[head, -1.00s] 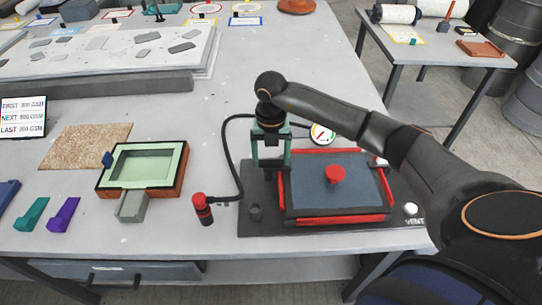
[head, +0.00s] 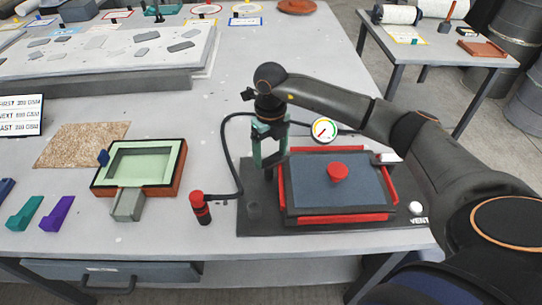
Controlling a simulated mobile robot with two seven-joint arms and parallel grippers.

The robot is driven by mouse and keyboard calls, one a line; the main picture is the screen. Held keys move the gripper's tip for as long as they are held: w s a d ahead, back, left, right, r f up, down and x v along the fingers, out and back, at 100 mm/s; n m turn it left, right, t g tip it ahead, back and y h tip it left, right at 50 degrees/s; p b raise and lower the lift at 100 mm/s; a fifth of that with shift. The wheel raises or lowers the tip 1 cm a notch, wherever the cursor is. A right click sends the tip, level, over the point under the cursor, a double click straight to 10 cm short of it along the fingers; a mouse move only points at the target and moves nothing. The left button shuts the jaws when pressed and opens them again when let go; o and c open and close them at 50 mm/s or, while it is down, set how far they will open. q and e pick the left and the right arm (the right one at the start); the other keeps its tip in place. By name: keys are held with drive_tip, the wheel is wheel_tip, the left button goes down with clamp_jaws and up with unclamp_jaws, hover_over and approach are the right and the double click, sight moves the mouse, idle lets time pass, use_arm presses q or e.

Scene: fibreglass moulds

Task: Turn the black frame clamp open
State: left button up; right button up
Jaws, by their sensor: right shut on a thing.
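My right gripper (head: 268,164) points down at the back left corner of the red-edged frame (head: 337,217), which has a dark blue panel and a red knob (head: 338,172) on top. Its greenish fingers are shut on the black frame clamp. The fingers hide nearly all of the clamp, so its exact angle cannot be told. The frame lies on a dark base plate (head: 262,227). My left gripper is not in view.
A round gauge (head: 324,130) stands behind the frame. A black hose (head: 226,150) runs to a red-topped cylinder (head: 201,208). A green mould (head: 146,163) sits left.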

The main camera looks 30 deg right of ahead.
drive_tip(key=n, duration=0.2)
drive_tip(key=n+b, duration=0.2)
drive_tip(key=n, duration=0.1)
drive_tip(key=shift+w+n, duration=0.25)
drive_tip(key=shift+n, duration=0.05)
drive_tip(key=n+b, duration=0.1)
drive_tip(key=n, duration=0.4)
drive_tip(key=shift+w+a+r+b, duration=0.1)
drive_tip(key=shift+a+b, duration=0.05)
drive_tip(key=shift+b, duration=0.2)
drive_tip(key=shift+n, duration=0.4)
drive_tip(key=o, duration=1.2)
drive_tip(key=shift+c, duration=0.2)
wheel_tip(320, 180, up, 12)
drive_tip(key=shift+r, duration=0.25)
